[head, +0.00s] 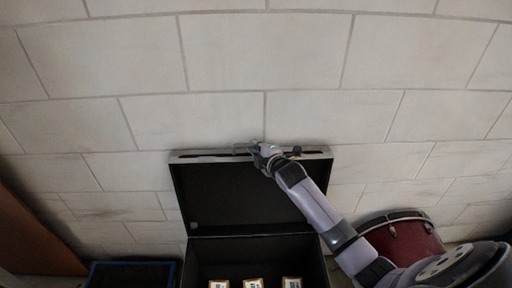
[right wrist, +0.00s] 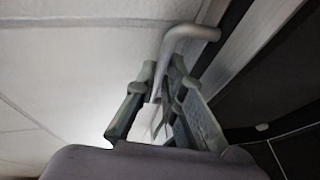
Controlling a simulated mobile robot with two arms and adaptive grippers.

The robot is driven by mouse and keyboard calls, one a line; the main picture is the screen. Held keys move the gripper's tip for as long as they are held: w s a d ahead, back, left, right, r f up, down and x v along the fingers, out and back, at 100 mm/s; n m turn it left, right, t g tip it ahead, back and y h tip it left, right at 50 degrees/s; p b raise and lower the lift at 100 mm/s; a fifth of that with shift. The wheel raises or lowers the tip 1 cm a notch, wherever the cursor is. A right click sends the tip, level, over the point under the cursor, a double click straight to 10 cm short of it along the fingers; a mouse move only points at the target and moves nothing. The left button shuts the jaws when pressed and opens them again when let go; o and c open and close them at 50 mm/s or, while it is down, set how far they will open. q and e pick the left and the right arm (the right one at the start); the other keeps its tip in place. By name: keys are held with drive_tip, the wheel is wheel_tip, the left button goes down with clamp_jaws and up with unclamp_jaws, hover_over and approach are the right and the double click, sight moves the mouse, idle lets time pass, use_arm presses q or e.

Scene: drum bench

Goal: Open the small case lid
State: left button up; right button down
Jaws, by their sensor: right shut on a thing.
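The black case (head: 258,255) stands against the wall at the lower middle of the head view. Its lid (head: 225,195) stands up and leans back near the wall, with the dark inside facing me. My right gripper (head: 258,151) is at the lid's top edge. In the right wrist view, the fingers of the right gripper (right wrist: 164,92) are shut around the bent grey metal handle (right wrist: 186,36) on the lid's edge. My right arm covers part of the lid's right side. My left gripper is not in view.
Several small light boxes (head: 253,284) sit inside the case. A red drum (head: 405,240) stands to the right, behind my right arm. A blue-edged dark item (head: 130,275) lies left of the case, and a brown panel (head: 35,240) is at the far left. A block wall (head: 220,50) closes off the back.

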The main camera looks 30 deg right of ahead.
idle(0.3)
drive_tip(key=shift+s+a+f, duration=0.1)
drive_tip(key=shift+s+a, duration=0.1)
drive_tip(key=shift+s, duration=0.15)
drive_tip(key=s+a+n+t+b, duration=0.1)
drive_tip(key=s+a+t+b, duration=0.2)
drive_tip(key=s, duration=1)
drive_tip(key=a+b, duration=0.1)
drive_tip(key=a, duration=0.2)
drive_tip(key=shift+s+a+t, duration=0.2)
drive_tip(key=shift+t, duration=0.2)
drive_tip(key=shift+f, duration=0.1)
